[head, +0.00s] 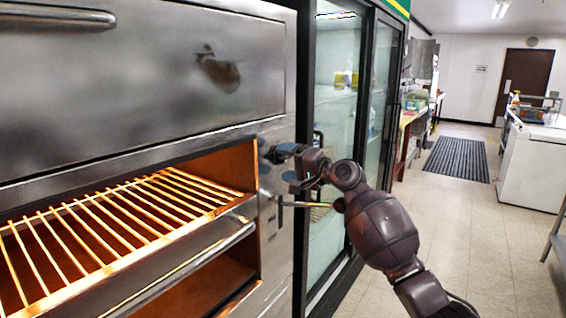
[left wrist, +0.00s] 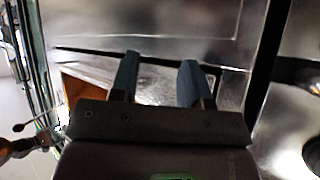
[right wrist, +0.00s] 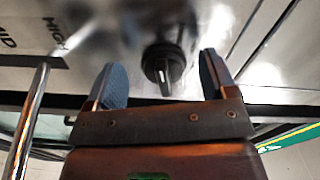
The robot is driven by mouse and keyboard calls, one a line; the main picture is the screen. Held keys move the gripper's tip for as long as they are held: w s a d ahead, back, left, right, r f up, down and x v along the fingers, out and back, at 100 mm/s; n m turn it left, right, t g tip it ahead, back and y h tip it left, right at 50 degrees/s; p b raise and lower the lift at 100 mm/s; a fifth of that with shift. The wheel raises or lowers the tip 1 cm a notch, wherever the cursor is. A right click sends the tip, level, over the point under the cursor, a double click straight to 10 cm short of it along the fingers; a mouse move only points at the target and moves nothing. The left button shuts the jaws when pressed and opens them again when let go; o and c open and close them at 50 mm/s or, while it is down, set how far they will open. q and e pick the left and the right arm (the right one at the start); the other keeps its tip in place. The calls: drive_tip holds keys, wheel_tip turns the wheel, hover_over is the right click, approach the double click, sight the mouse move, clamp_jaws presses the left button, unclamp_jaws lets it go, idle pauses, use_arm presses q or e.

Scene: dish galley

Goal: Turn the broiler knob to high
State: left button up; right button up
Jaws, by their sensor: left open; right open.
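The broiler knob (right wrist: 163,65) is black and round with a pale pointer line. It shows in the right wrist view on the steel panel, ahead of and between the fingers of my right gripper (right wrist: 162,80). Printed words "HIGH" (right wrist: 57,36) and "MID" (right wrist: 8,40) are to its left. In the head view my right gripper (head: 287,169) is open beside the broiler's right front edge; I cannot tell whether it touches the knob. The broiler (head: 150,150) is steel with a glowing rack. My left gripper (left wrist: 158,78) is open and empty in the left wrist view, facing steel surfaces.
A metal rod handle (head: 305,204) sticks out below my right gripper; it also shows at the left of the right wrist view (right wrist: 30,120). A glass-door fridge (head: 335,130) stands right beside the broiler.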

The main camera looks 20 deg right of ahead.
drive_tip(key=v, duration=0.9)
drive_tip(key=shift+s, duration=0.1)
